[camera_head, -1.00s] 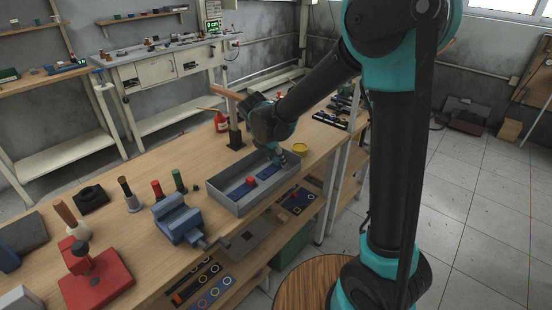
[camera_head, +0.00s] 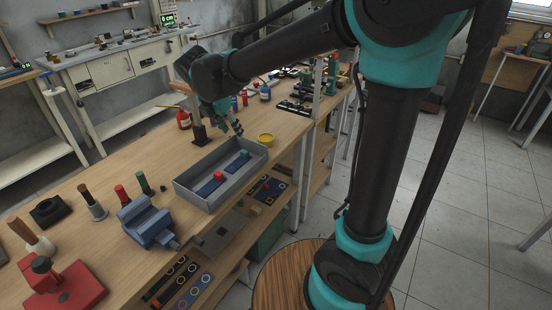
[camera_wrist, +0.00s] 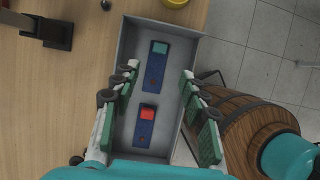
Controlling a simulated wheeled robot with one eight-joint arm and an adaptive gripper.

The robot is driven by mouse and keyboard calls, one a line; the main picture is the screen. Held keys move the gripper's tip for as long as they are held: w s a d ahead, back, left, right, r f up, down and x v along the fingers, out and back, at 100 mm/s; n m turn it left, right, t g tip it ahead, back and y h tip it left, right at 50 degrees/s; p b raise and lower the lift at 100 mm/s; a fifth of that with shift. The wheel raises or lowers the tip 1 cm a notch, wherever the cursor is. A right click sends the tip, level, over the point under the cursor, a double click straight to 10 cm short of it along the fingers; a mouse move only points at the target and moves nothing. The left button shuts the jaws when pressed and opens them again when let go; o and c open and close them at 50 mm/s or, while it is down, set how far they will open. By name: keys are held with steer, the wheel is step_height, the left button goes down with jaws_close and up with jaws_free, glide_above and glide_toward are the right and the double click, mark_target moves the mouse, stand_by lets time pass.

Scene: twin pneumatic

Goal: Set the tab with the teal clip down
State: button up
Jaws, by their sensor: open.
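The tab with the teal clip (camera_head: 244,154) lies in the grey tray (camera_head: 181,191), toward its far end; its blue strip shows under the clip. In the wrist view the same teal clip (camera_wrist: 160,47) sits at the upper end of its blue tab. A second blue tab with a red clip (camera_wrist: 147,114) lies nearer in the tray, apart from the first. My gripper (camera_head: 235,131) is raised above the tray, open and empty. In the wrist view its fingers (camera_wrist: 160,75) are spread on either side of the tray's middle, touching neither tab.
A blue vise (camera_head: 147,223) stands on the bench left of the tray. A yellow cup (camera_head: 266,139) is just beyond the tray's far end. A dark post (camera_head: 198,134) stands behind it.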

steer(key=s+d+f+m+y, duration=0.1)
steer(key=s+d+f+m, duration=0.4)
steer(key=d+m, duration=0.3)
steer(key=s+d+f+m+y, duration=0.1)
steer(key=s+d+f+m, duration=0.4)
steer(key=d+m, duration=0.4)
steer(key=s+d+f+m, duration=0.5)
steer(key=d+m, duration=0.4)
steer(key=m, duration=0.2)
steer(key=shift+s+d+t+y, duration=0.25)
steer(key=shift+s+t+y, duration=0.05)
steer(key=shift+t+y, duration=0.1)
